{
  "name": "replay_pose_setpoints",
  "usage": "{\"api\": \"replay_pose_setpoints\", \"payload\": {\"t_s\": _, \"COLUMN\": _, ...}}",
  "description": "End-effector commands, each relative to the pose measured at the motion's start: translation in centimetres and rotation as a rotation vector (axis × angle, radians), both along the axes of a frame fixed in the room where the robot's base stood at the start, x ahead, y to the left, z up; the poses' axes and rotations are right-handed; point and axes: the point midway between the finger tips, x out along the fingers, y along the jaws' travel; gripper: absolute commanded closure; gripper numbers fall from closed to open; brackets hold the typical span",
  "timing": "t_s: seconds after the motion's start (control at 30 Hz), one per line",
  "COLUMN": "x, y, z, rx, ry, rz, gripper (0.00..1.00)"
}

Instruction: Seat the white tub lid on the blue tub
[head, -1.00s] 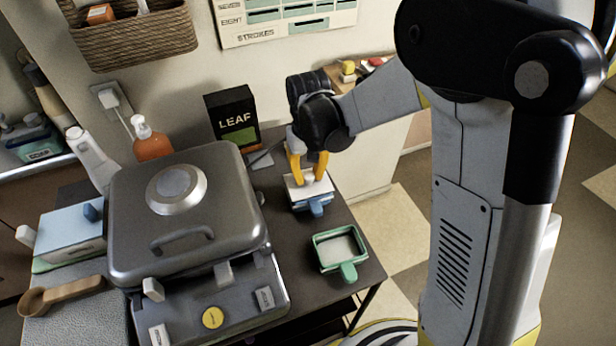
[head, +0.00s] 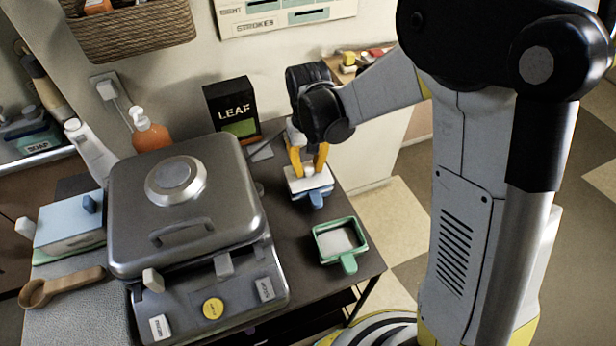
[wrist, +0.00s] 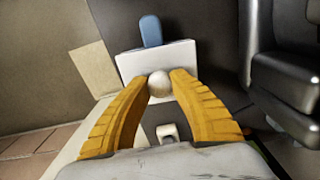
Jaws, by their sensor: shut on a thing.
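The white tub lid (head: 308,180) is a flat rectangular plate with a round white knob (wrist: 160,84) on top. My gripper (head: 306,164) is shut on that knob with its two yellow fingers, pointing down. The blue tub (head: 317,198) is directly under the lid, mostly hidden by it; its blue handle sticks out toward the front, and in the wrist view the handle (wrist: 150,31) shows beyond the lid's far edge. The lid is over the tub; I cannot tell whether it rests on the rim or hangs just above.
A green tub (head: 340,243) with white contents stands open in front of the blue tub. A large grey cooker (head: 190,210) fills the counter to the left. A black LEAF box (head: 232,110) stands behind. The counter's right edge is close by.

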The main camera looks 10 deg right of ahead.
Motion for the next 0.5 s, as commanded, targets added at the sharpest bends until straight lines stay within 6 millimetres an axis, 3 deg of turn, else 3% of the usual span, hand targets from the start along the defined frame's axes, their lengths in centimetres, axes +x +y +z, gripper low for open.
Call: {"api": "replay_pose_setpoints", "payload": {"t_s": 0.5, "x": 0.01, "y": 0.00, "z": -0.69, "rx": 0.000, "ry": 0.000, "rz": 0.000, "gripper": 1.00}}
